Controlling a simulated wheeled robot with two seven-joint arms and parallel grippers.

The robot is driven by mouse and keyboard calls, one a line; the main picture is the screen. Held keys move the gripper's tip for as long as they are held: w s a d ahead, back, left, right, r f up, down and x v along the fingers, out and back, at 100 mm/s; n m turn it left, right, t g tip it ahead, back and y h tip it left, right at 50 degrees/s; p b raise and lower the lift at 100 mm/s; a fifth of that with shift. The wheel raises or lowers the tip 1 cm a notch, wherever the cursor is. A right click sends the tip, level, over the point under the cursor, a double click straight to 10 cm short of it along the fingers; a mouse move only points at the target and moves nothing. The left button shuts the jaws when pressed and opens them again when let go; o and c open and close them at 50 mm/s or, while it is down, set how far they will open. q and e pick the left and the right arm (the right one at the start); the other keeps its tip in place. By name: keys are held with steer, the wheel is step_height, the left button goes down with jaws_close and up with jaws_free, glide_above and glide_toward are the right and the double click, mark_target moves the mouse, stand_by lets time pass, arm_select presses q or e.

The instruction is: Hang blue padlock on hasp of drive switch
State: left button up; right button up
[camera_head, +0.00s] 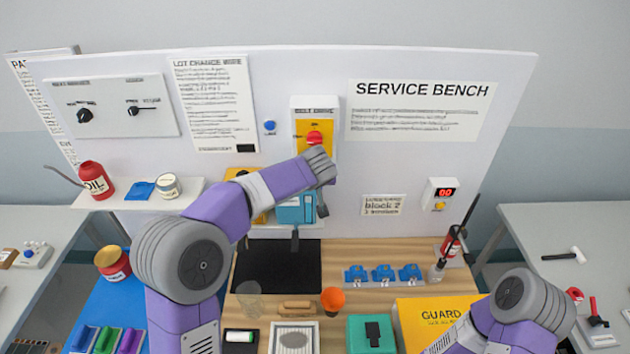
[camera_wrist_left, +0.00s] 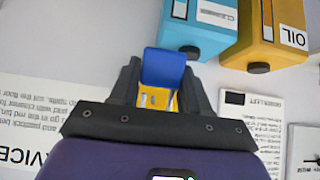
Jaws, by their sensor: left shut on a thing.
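The drive switch (camera_head: 303,132) is a white panel with a yellow plate and a red knob (camera_head: 314,138) on the upright board. My left wrist covers its lower part, and I cannot make out the hasp. My left gripper (camera_head: 322,208) hangs below the switch, in front of the board. In the left wrist view, its dark fingers (camera_wrist_left: 160,92) are shut on a blue padlock (camera_wrist_left: 163,68). A yellow patch and silver metal show between the fingers. The padlock cannot be made out in the head view. My right arm is at the lower right; its gripper is out of view.
Several blue pieces (camera_head: 383,272) sit in a row on a grey holder on the wooden bench. A cyan box (camera_head: 290,213) and a yellow can (camera_head: 240,174) stand behind my left arm.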

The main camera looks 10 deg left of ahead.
arm_select(q)
steer(key=shift+w+a+f, duration=0.1)
steer(key=shift+w+a, duration=0.05)
steer(key=shift+w, duration=0.7)
steer(key=shift+w+a+f, duration=0.1)
steer(key=shift+w+a, duration=0.1)
steer(key=shift+w, duration=0.65)
steer(key=shift+w+a+f, duration=0.1)
steer(key=shift+w+a, duration=0.05)
steer(key=shift+w, duration=0.7)
steer(key=shift+w+a+f, duration=0.15)
steer(key=shift+w+f, duration=0.25)
steer(key=shift+w, duration=0.15)
steer(key=o, duration=1.1)
steer(key=shift+o, duration=0.2)
